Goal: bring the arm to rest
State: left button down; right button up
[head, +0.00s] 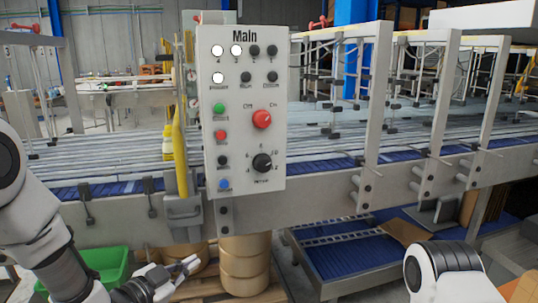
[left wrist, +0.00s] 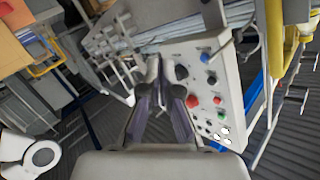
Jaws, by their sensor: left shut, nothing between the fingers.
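My left arm comes in from the left in the head view, and its gripper (head: 190,266) is low, below and left of the grey "Main" control panel (head: 245,100). The gripper is shut and empty, apart from the panel. In the left wrist view the fingers (left wrist: 163,100) point forward, with the panel (left wrist: 228,75) tilted beyond and to their right. The panel carries a red rotary switch (head: 262,119), a black selector (head: 262,162), and green, red, black and blue buttons. Several small lamps are at its top, some lit white. My right arm shows at lower right; its gripper is not seen.
A conveyor (head: 330,120) with metal uprights (head: 376,110) runs behind the panel. A green bin (head: 103,265) stands at lower left, and tan cylinders (head: 246,265) stand below the panel. A yellow post (head: 180,130) rises just left of the panel.

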pick_arm(q)
jog(key=s+a+f+n+g+y+b, duration=0.15)
jog(key=s+f, duration=0.25)
jog(key=f, duration=0.5)
jog(key=s+f+n+g+y+b, duration=0.1)
jog(key=s+f+g, duration=0.25)
jog(key=f, duration=0.65)
jog(key=s+f+n+g+y+b, duration=0.15)
jog(key=s+f, duration=0.25)
jog(key=f, duration=0.5)
jog(key=s+a+f+n+g+y, duration=0.1)
jog(key=s+a+f+n+g, duration=0.1)
jog(key=s, duration=0.5)
jog(key=s+a+f+n+g+y, duration=0.1)
jog(key=s+a+f+n+g, duration=0.1)
jog(key=s+f, duration=0.3)
jog(key=s+a+f+n+g+y, duration=0.1)
jog(key=s+a+f+n+g, duration=0.1)
jog(key=s, duration=0.7)
notch_tip(320, 180, down, 2)
jog(key=shift+s+f+n+g+y, duration=0.15)
jog(key=shift+s+n+g+y, duration=0.15)
jog(key=shift+n+g, duration=0.5)
jog(key=shift+a, duration=0.1)
